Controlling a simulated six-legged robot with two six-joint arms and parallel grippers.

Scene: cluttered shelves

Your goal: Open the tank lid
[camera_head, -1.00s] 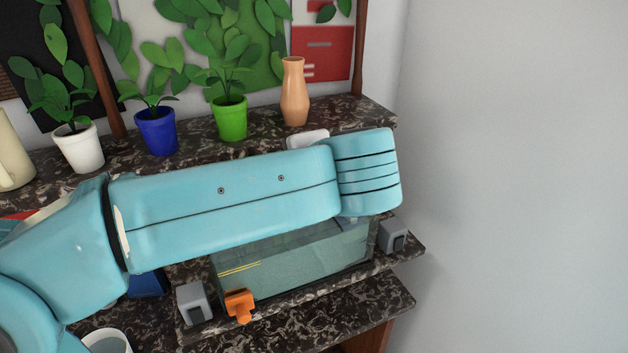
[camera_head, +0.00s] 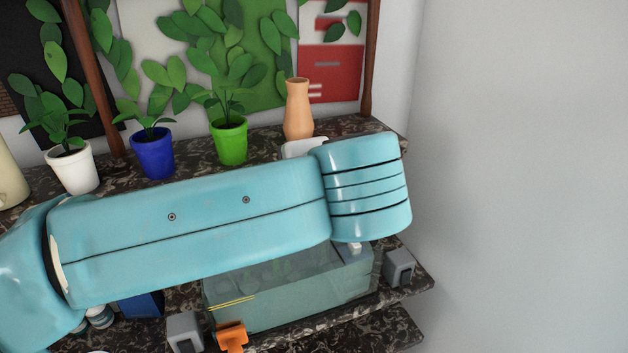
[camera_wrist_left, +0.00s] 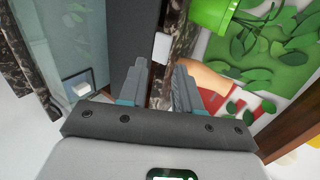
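The tank (camera_head: 285,295) is a translucent greenish glass box on the lower marble shelf, with yellow lines at its left front. My left arm crosses in front of its upper part, so its lid cannot be made out in the head view. In the left wrist view the tank's glass (camera_wrist_left: 70,35) is at the upper left, with a small white piece (camera_wrist_left: 82,89) in a dark-framed corner. My left gripper (camera_wrist_left: 160,82) is open and empty, its fingers apart beside the tank; it is hidden in the head view. My right gripper is in neither view.
Grey blocks (camera_head: 399,266) (camera_head: 184,331) and an orange clip (camera_head: 232,337) sit around the tank. The upper shelf holds an orange vase (camera_head: 299,110), a green pot (camera_head: 230,142), a blue pot (camera_head: 153,154) and a white pot (camera_head: 73,170). Bare wall (camera_head: 520,170) is at right.

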